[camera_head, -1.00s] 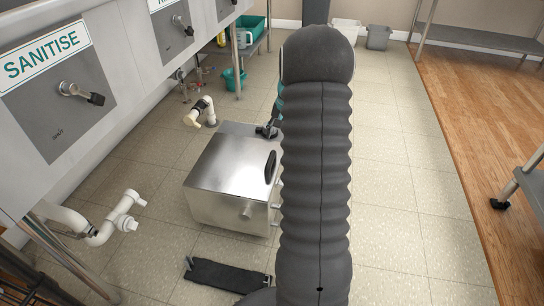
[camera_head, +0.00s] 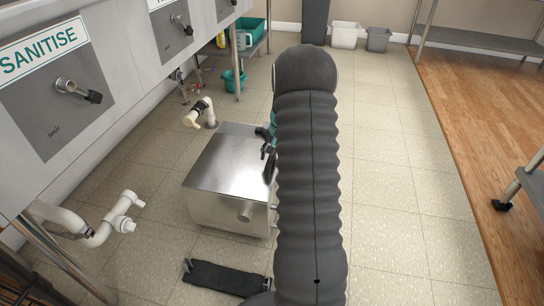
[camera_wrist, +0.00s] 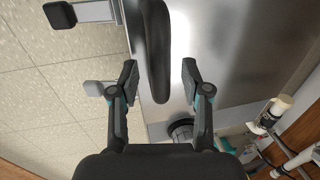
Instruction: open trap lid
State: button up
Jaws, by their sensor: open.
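The trap is a stainless steel box (camera_head: 212,205) on the tiled floor, with its flat lid (camera_head: 228,160) lying closed on top. A dark handle (camera_wrist: 155,50) sits near the lid's right edge; in the head view my gripper and arm partly cover it. My gripper (camera_wrist: 159,70) is open, with one finger on each side of the handle's end in the wrist view. I see gaps beside the handle and cannot tell any contact. The gripper also shows in the head view (camera_head: 268,150), at the lid's right edge. Latches (camera_wrist: 100,88) show along the box's side.
White drain pipes (camera_head: 112,220) and a sink front (camera_head: 70,100) stand to the left. A dark flat piece with end clips (camera_head: 222,278) lies on the floor before the box. Tiled floor is clear to the right.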

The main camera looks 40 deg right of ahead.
grip_shut()
